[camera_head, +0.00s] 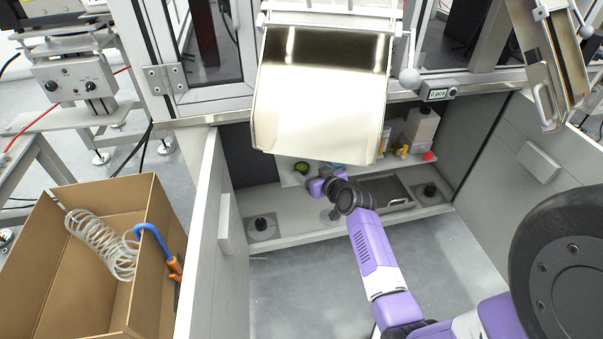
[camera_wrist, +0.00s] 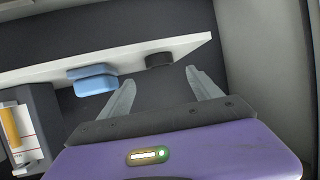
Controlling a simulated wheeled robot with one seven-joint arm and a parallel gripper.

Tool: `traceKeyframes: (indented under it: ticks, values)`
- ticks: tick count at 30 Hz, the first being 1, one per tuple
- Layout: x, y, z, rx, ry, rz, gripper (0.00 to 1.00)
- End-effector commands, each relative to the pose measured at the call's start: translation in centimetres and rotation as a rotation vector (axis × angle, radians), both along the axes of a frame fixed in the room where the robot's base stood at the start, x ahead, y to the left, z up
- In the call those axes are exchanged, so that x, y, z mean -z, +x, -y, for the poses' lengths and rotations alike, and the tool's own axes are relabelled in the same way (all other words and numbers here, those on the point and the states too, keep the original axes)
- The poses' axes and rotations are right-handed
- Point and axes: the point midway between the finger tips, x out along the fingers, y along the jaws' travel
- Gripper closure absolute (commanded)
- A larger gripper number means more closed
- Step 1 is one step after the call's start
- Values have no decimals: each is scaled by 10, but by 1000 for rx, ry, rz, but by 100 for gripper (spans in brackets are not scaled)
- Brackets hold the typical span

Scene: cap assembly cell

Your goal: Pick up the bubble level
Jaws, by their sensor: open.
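The bubble level (camera_head: 302,167) appears to be the small round black piece with a green top, on the shelf inside the cabinet in the head view. In the wrist view it appears as a low black disc (camera_wrist: 159,60) on the white shelf, its top hardly visible. My gripper (camera_wrist: 160,78) is open and empty, with its fingertips pointing at the shelf edge and the disc just beyond, between their lines. In the head view my wrist is inside the cabinet, just right of and below the level; the fingers are hard to make out.
A tilted metal panel (camera_head: 318,110) hangs above the shelf. Cabinet walls stand on both sides. A cardboard box (camera_head: 60,290) is at left.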

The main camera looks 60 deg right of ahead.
Motion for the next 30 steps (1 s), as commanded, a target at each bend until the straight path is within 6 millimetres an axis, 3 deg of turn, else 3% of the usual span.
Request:
traceKeyframes:
  ticks: [15, 23, 26, 30]
  values:
    - [29, 45, 31, -1, -3, 1, 27]
    - [29, 47, 33, 0, -1, 0, 27]
    - [29, 47, 33, 0, -1, 0, 40]
    - [29, 47, 33, 0, -1, 0, 68]
